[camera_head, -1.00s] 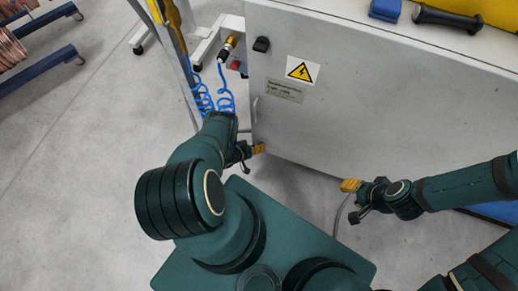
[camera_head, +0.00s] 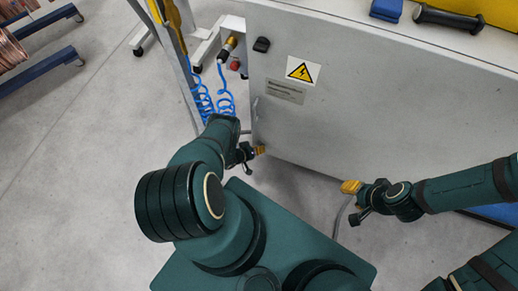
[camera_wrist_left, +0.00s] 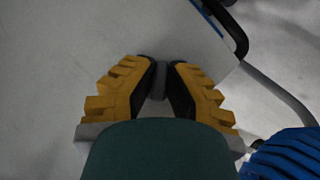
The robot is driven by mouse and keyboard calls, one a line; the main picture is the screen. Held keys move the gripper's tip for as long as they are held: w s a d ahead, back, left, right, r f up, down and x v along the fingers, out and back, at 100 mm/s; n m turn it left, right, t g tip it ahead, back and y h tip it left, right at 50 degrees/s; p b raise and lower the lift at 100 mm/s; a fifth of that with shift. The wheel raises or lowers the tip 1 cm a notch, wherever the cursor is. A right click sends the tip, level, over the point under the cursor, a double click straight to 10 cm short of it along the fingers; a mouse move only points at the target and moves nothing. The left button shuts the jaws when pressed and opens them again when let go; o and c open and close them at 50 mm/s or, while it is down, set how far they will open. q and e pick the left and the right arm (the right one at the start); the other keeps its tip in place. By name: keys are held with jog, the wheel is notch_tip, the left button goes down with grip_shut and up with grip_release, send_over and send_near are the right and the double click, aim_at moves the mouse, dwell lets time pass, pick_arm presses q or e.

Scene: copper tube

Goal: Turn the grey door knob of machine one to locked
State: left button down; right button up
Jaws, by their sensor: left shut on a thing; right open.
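Machine one is a large light-grey cabinet (camera_head: 380,110) with a yellow warning sign, filling the upper right of the head view. My left gripper (camera_head: 260,150) is at the lower left corner of its door. In the left wrist view, its yellow fingers (camera_wrist_left: 159,75) are closed around a small grey piece (camera_wrist_left: 159,82), which looks like the grey door knob. The fingers hide much of it, so its turn angle cannot be read. In the head view this piece is hidden by the gripper. My right gripper (camera_head: 350,187) is open and empty, below the door's lower edge.
A black knob (camera_head: 261,45) is higher on the door. Blue coiled hoses (camera_head: 215,98) hang just left of the cabinet, close to my left arm; they also show in the left wrist view (camera_wrist_left: 285,155). Copper coils (camera_head: 10,45) on blue stands are far left. The left floor is clear.

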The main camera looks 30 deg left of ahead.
pick_arm(q)
jog(key=shift+w+a+f+t+b, duration=0.1)
jog(key=shift+w+a+t+b, duration=0.2)
jog(key=shift+b, duration=0.55)
jog(key=shift+n+h+b, duration=0.3)
jog(key=shift+n+h, duration=0.1)
jog(key=shift+h, duration=0.1)
jog(key=shift+r+n+t+h, duration=0.25)
jog(key=shift+n+t+h, duration=0.35)
jog(key=shift+w, duration=0.15)
jog(key=c, duration=1)
grip_release()
jog(key=shift+d, duration=0.1)
jog(key=shift+s, duration=0.2)
